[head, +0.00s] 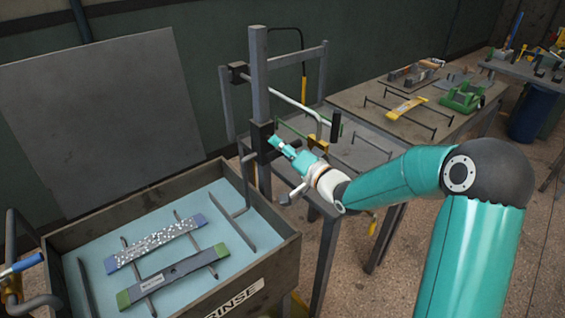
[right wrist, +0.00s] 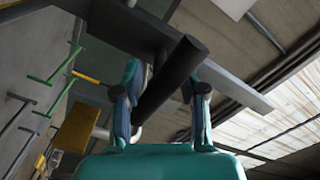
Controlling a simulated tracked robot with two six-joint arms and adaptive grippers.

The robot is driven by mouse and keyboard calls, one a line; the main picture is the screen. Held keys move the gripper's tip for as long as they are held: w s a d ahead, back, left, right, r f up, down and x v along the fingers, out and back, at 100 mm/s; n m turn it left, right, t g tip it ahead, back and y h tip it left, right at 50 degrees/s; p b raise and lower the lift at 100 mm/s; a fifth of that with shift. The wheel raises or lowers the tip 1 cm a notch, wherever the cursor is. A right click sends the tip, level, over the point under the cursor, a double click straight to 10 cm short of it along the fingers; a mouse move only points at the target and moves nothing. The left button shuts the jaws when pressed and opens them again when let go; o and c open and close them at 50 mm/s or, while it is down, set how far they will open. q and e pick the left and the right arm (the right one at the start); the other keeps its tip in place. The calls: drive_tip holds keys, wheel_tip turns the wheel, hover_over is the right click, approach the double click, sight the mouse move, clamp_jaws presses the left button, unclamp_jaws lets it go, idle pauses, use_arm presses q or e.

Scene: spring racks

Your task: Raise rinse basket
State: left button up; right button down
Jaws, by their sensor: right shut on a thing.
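The rinse tank (head: 272,258), a grey box marked RINSE, stands at lower left with light blue liquid in it. The dark bars of the rinse basket (head: 137,270) show at the liquid. A bent dark bar (head: 249,185) runs from the basket to a carriage on the grey post (head: 260,90). My right gripper (head: 277,146) is at this carriage. In the right wrist view its fingers are shut on a dark round handle (right wrist: 175,75). My left gripper is not in view.
A grey panel (head: 105,105) stands behind the tank. A table with a rack and a yellow part (head: 407,108) is at the back right, with a green fixture (head: 462,97). A blue bin (head: 530,115) stands farther right. A black-tipped bar (head: 336,124) is near my right gripper.

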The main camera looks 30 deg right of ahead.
wheel_tip(320, 180, up, 8)
drive_tip(key=shift+d+f+p, duration=0.1)
drive_tip(key=shift+p, duration=0.85)
drive_tip(key=c, duration=0.7)
unclamp_jaws()
drive_tip(key=shift+f, duration=0.1)
drive_tip(key=shift+f, duration=0.1)
drive_tip(key=shift+s, duration=0.2)
drive_tip(key=s, duration=0.7)
drive_tip(key=s+d, duration=0.1)
drive_tip(key=s, duration=0.3)
drive_tip(key=shift+s, duration=0.3)
